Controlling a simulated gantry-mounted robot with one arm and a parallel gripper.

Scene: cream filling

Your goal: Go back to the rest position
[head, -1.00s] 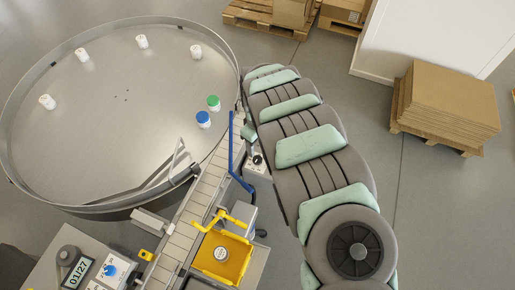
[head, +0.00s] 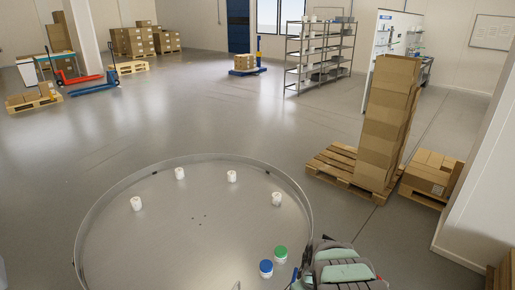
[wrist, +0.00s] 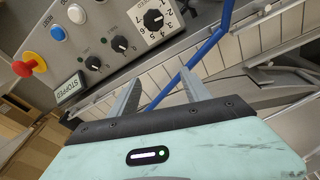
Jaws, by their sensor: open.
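My gripper (wrist: 158,82) is open in the wrist view. Its two grey fingers stand apart with nothing between them, over the edge between a control panel (wrist: 105,35) and a conveyor (wrist: 265,45). In the head view part of my arm shows at the bottom, right of a round steel turntable (head: 200,250); I cannot make out the gripper there.
The turntable holds several white jars (head: 180,173), a green-capped jar (head: 281,252) and a blue-capped jar (head: 266,268). A blue rail (wrist: 195,65) crosses beside the fingers. A red stop button (wrist: 23,68) is on the panel. Stacked boxes (head: 385,125) stand behind right.

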